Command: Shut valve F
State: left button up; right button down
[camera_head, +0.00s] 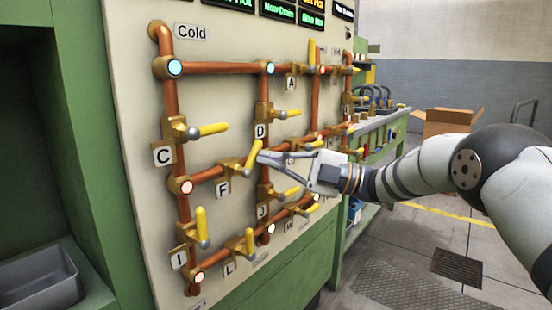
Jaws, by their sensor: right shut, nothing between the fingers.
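Valve F sits on a copper pipe of the pale panel, just right of its "F" label (222,188). Its yellow handle (254,152) points up and slightly right, at a steep slant to the pipe. My right gripper (263,157) comes in from the right, with its shut, empty fingertips right beside the handle. I cannot tell whether they touch it. The gripper hides part of the panel behind it, including a label. My left gripper is not in view.
Other yellow-handled valves crowd around: C's handle (207,130) above left, D's handle (288,114) above, J's handle (291,192) below, and I's handle (202,223) lower left. A green workbench (397,128) and a cardboard box (445,123) stand behind at right.

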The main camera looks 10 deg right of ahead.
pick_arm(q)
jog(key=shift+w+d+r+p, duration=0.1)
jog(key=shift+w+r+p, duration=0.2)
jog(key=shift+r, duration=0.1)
pick_arm(e)
jog(key=shift+s+a+r+n+g, duration=0.2)
jog(key=shift+r+n+g, duration=0.25)
jog(key=shift+n, duration=0.45)
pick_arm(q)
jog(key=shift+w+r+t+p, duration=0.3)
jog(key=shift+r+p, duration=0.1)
pick_arm(e)
jog(key=shift+s+a+n+g+h, duration=0.2)
jog(key=shift+n+g+h, duration=0.15)
jog(key=shift+n+h, duration=0.5)
